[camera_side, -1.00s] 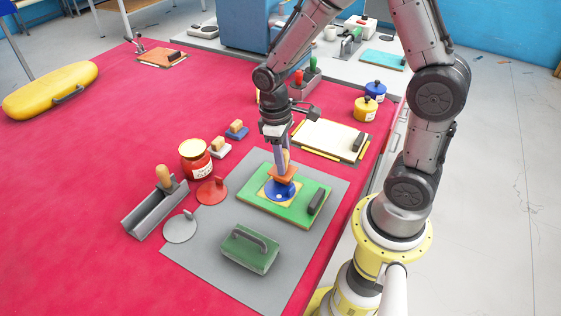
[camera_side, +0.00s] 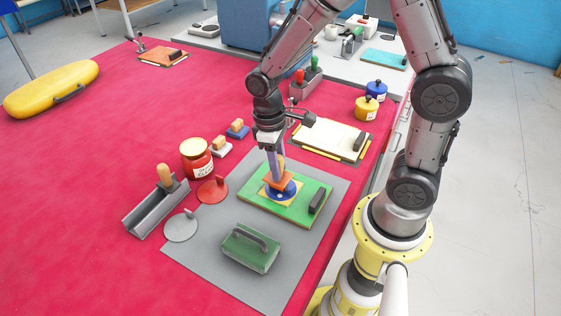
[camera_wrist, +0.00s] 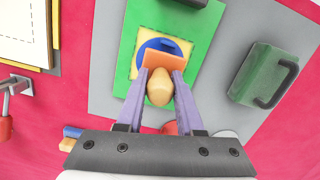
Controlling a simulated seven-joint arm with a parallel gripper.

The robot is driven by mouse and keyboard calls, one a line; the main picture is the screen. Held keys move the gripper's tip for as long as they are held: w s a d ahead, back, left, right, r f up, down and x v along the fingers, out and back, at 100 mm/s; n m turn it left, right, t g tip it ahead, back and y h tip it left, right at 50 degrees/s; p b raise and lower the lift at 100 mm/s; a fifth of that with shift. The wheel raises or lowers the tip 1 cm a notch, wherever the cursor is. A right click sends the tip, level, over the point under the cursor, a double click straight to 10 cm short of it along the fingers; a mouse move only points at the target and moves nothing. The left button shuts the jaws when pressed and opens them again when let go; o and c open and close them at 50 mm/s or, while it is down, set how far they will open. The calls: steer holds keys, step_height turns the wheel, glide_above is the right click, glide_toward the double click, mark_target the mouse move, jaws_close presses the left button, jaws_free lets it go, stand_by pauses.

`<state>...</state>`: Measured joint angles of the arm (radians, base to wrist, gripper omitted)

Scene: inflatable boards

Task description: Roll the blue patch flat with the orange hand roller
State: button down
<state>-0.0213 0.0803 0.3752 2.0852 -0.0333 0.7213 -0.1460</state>
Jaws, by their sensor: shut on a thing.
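The orange hand roller (camera_side: 280,181) has a pale wooden handle (camera_wrist: 160,87), and my gripper (camera_side: 278,170) is shut on that handle. The orange head also shows in the wrist view (camera_wrist: 165,60), between and beyond my two lilac fingers. The round blue patch (camera_side: 283,193) lies on a yellow square on the green board (camera_side: 300,213). The orange head is over the patch and hides part of it. It looks low on or just above the patch; I cannot tell whether they touch. In the wrist view, blue patch edges (camera_wrist: 145,50) show around the orange head.
A black block (camera_side: 317,201) sits on the green board's right end. A green block with a handle (camera_side: 251,248) stands in front on the grey mat (camera_side: 205,255). A red disc (camera_side: 211,190), a grey disc (camera_side: 180,228) and a red jar (camera_side: 197,158) are at left.

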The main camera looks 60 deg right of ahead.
steer(key=shift+a, duration=1.45)
step_height(320, 180, up, 7)
stand_by(0.3)
stand_by(0.4)
